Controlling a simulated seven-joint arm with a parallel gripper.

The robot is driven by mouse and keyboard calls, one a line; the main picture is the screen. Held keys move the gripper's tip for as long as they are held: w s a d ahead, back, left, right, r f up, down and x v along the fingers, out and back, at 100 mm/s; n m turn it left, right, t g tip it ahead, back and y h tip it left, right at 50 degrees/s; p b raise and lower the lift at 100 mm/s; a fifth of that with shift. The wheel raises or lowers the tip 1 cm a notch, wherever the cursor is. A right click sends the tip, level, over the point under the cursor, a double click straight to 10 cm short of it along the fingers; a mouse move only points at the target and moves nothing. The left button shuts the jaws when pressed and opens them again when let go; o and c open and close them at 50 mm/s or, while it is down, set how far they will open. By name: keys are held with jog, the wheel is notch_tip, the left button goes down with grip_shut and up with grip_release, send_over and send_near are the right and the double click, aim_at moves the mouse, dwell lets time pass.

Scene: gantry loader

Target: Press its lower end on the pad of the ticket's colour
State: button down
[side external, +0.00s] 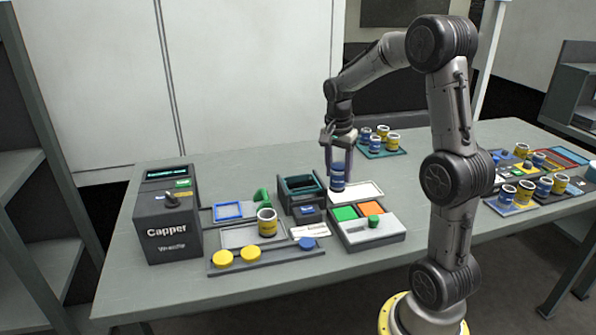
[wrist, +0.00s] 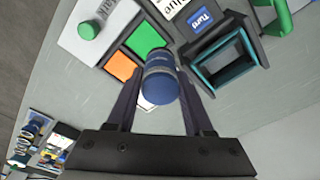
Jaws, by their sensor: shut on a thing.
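My gripper (side external: 338,172) is shut on a blue can (side external: 338,183) with a pale band. It holds the can over the back of the table, behind the pads and near the white plate (side external: 367,191). In the wrist view the can (wrist: 160,82) sits between the two fingers, its round blue end facing the camera; its lower end is hidden there. A green pad (side external: 344,213) and an orange pad (side external: 371,208) lie side by side on a pale grey box; the green (wrist: 145,38) and orange (wrist: 120,66) pads also show in the wrist view. I cannot make out which card is the ticket.
A teal-lined open box (side external: 300,187) stands left of the can. A green knob (side external: 374,222) sticks up at the box front. A yellow can (side external: 267,222) stands on a tray, with the Capper machine (side external: 168,226) farther left. Several cans stand at the right.

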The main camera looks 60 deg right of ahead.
jog(key=s+d+m, duration=0.3)
jog(key=s+d, duration=0.3)
jog(key=s, duration=0.3)
jog(key=shift+w+a+f, duration=0.1)
jog(key=shift+w+f, duration=0.05)
jog(key=shift+f, duration=1.65)
jog(key=shift+w+a+f, duration=0.1)
jog(key=shift+f, duration=1.85)
notch_tip(320, 180, up, 6)
